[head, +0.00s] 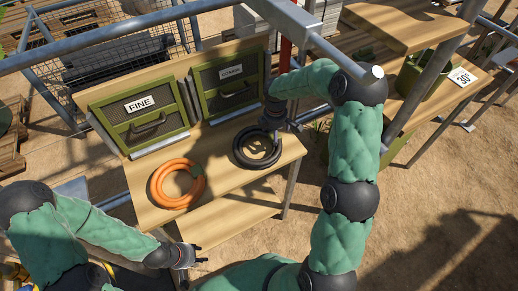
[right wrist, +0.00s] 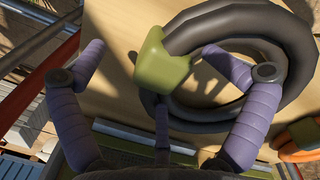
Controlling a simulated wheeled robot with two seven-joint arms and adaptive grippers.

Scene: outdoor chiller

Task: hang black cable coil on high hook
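The black cable coil (head: 244,158) lies on the wooden bench, right of the orange coil. In the right wrist view the black coil (right wrist: 285,32) shows large, with an olive-green block (right wrist: 163,62) on it. My right gripper (head: 277,132) is over the far right side of the black coil. In the right wrist view its purple fingers (right wrist: 152,60) are wide apart, with the green block between them; the right finger overlaps the coil. I cannot tell whether they touch. My left gripper (head: 202,254) is low in front of the bench, empty, its fingers apart. I cannot make out the high hook.
The orange coil (head: 157,188) lies on the bench (head: 222,137) to the left. Green bins labelled FINE (head: 140,104) and a second one (head: 231,73) stand behind. A metal rail (head: 130,32) crosses above. A shelf with a 30° sign (head: 462,77) is at right.

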